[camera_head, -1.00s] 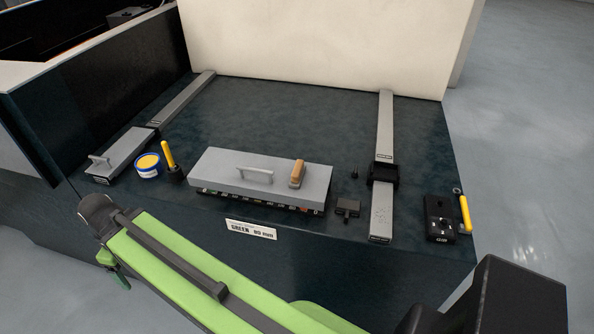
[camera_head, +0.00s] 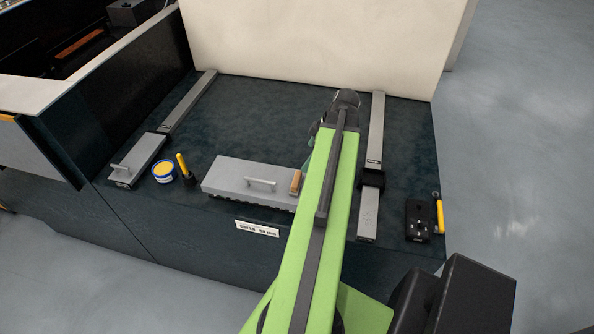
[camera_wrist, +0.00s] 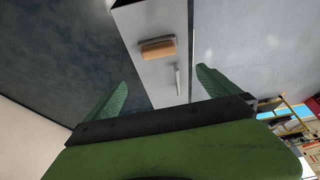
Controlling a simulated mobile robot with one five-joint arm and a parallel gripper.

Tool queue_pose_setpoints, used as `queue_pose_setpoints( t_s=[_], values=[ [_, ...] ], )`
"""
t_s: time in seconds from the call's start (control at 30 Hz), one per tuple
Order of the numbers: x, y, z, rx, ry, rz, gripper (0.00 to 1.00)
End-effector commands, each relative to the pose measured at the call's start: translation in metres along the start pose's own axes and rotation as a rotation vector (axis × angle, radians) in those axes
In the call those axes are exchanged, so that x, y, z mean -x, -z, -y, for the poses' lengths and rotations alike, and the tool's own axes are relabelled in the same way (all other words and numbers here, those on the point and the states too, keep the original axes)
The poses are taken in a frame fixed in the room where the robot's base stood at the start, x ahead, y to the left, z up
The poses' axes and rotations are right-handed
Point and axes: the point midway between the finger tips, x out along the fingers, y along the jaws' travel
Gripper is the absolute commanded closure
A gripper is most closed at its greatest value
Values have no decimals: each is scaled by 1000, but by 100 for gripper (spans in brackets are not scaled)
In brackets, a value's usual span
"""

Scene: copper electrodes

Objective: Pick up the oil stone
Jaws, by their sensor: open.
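The oil stone appears to be the small tan block (camera_head: 296,182) on the right end of a grey box lid (camera_head: 240,180), just left of my arm in the head view. In the wrist view the tan block (camera_wrist: 158,49) lies ahead of and between my two green fingers, with a dark strip along one side. My gripper (camera_wrist: 160,92) is open and empty, apart from the block. In the head view my arm hides most of the gripper.
The lid has a raised metal handle (camera_head: 261,184) close to the block. A blue and yellow tin (camera_head: 163,172) and a yellow-handled tool (camera_head: 183,165) stand left of the box. A grey rail (camera_head: 369,205) lies right. The dark bench top behind is clear.

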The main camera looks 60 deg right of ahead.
Motion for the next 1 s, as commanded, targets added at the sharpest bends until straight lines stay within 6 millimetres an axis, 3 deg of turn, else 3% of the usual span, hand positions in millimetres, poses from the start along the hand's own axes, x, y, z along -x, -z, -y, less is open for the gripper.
queue_pose_setpoints(
  t_s=[0.1, 0.27, 0.8, 1.0],
  values=[
    [10, -13, -2, -25, -10, 0, 0],
    [2, -14, -2, -25, -10, 1, 0],
    [-109, -16, -3, -22, -9, 1, 0],
    [-116, -12, -3, -24, -9, 1, 0]
  ],
)
